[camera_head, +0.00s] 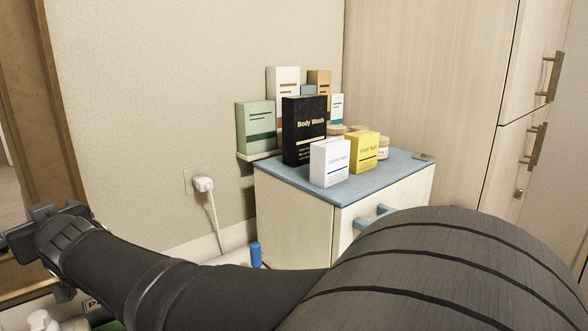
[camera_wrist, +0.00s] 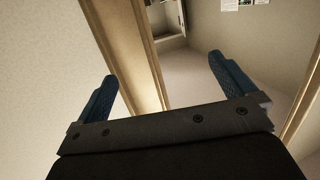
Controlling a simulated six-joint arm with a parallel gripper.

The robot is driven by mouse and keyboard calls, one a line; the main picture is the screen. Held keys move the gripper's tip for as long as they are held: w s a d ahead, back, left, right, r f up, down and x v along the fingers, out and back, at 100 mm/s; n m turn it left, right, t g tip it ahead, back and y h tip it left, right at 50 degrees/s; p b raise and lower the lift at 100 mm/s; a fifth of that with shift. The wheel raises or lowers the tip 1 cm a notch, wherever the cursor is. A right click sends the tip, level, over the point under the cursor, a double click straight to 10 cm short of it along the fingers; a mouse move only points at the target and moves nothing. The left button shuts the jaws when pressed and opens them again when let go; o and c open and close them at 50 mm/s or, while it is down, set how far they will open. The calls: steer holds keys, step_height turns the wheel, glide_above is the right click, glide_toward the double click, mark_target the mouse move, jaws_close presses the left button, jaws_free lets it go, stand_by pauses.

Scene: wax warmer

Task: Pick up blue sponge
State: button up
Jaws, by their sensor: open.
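I cannot make out a blue sponge for sure in either view. A small upright blue object (camera_head: 255,255) shows below the cabinet's left side in the head view, partly hidden by my arm; I cannot tell what it is. My gripper (camera_head: 22,236) is at the far left of the head view, well away from that object and from the cabinet. In the wrist view my gripper (camera_wrist: 163,72) has its two blue fingers wide apart with nothing between them.
A cabinet with a blue top (camera_head: 285,177) holds several boxes, including a black Body Wash box (camera_head: 304,135). A white plug (camera_head: 203,184) with a cord is in the wall. Partly hidden items (camera_head: 42,320) sit at bottom left. The wrist view shows a wooden door frame (camera_wrist: 130,50).

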steer(key=w+d+f+m+g+h, duration=0.1)
steer(key=w+d+f+m+h, duration=0.2)
steer(key=w+f+m+h, duration=0.65)
steer(key=w+d+f+m+h, duration=0.4)
steer(key=w+f+m, duration=0.2)
steer(key=w, duration=0.6)
steer(key=w+d+f+m+g+h, duration=0.1)
steer(key=w+d+f+m, duration=0.1)
steer(key=f, duration=0.3)
steer(key=w+d+f+m+g+h, duration=0.1)
steer(key=w+d+f+m, duration=0.1)
steer(key=w+d+f, duration=0.1)
steer(key=w+d+f+m+g+h, duration=0.1)
steer(key=w+d+f+m+h, duration=0.1)
steer(key=d+f, duration=0.3)
steer(key=shift+w+f+g, duration=0.15)
steer(key=shift+f, duration=0.5)
steer(key=shift+w+f+g, duration=0.1)
steer(key=shift+f+g, duration=0.05)
steer(key=shift+f, duration=0.45)
steer(key=shift+w+x, duration=0.2)
steer(key=shift+x, duration=1.15)
steer(key=shift+w+x, duration=0.15)
steer(key=shift+x, duration=1.2)
steer(key=shift+d+r, duration=0.2)
steer(key=shift+c, duration=0.4)
steer(key=c, duration=0.6)
